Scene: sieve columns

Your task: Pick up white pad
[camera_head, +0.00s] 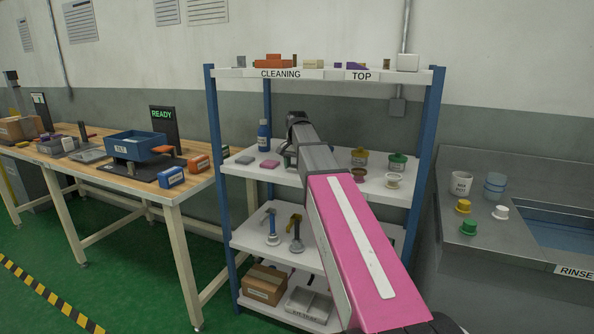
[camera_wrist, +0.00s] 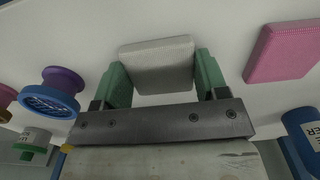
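The white pad (camera_wrist: 157,65) is a light, textured square block on the white shelf, seen in the wrist view. My gripper (camera_wrist: 162,75) has green fingers, set wide apart, one on each side of the pad. The left finger overlaps the pad's edge, and the right finger is very close to its edge. I see no clear grip on it, and the pad seems to rest on the shelf. In the head view my gripper (camera_head: 285,156) is over the middle shelf, and the white pad is hidden by it.
A pink pad (camera_wrist: 283,51) lies near the right finger, with a blue bottle (camera_wrist: 303,138) below it. A blue and purple spool-like piece (camera_wrist: 52,94) stands at left. In the head view a grey pad (camera_head: 244,160) lies farther left. The top shelf (camera_head: 330,75) is overhead.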

